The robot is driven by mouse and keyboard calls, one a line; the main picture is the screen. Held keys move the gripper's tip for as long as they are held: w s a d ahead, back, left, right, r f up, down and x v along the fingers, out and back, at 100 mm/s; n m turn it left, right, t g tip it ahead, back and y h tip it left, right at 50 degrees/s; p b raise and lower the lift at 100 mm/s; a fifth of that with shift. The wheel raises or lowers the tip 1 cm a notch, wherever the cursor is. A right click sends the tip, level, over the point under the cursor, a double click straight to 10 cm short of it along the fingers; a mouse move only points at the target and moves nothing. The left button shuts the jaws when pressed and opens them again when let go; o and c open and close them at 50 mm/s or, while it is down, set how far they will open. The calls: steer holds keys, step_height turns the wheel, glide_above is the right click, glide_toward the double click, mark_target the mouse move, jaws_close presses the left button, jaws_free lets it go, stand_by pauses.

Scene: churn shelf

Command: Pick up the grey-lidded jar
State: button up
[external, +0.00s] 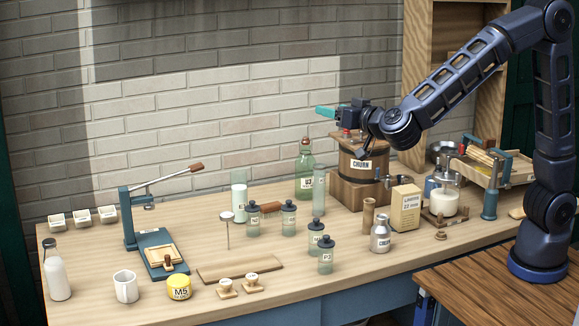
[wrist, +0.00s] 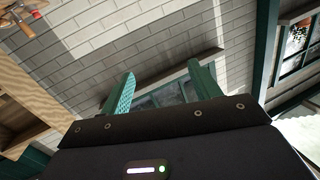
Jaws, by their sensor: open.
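Several small glass jars with dark grey-blue lids stand on the table in the external view. One jar (external: 253,220) is at the back left of the group and another (external: 288,220) is beside it. A third jar (external: 315,238) stands nearer the front, and a fourth, its label seeming to read P2 (external: 326,258), is nearest the front edge. My gripper (external: 325,111) is high above the back of the table, apart from all jars. In the wrist view its teal fingers (wrist: 162,88) are spread with nothing between them. No jar shows there.
A wooden churn (external: 358,165), a green bottle (external: 305,175), a metal cream can (external: 380,236) and a labelled box (external: 405,208) stand near the jars. A blue press (external: 155,240) and a white mug (external: 126,286) are at left. A wooden board (external: 240,267) lies in front.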

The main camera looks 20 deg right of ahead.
steer(key=s+a+f+h, duration=0.1)
steer(key=s+f+h, duration=0.25)
steer(key=s, duration=0.65)
glide_toward(322, 252)
step_height(322, 252, down, 3)
steer(key=w+d, duration=0.2)
steer(key=shift+t+y, duration=0.4)
steer(key=shift+y, duration=0.05)
steer(key=w, duration=0.7)
steer(key=w+a, duration=0.1)
steer(key=w, duration=0.3)
steer(key=shift+a+r, duration=0.1)
steer(key=shift+a, duration=0.05)
steer(key=c, duration=1.1)
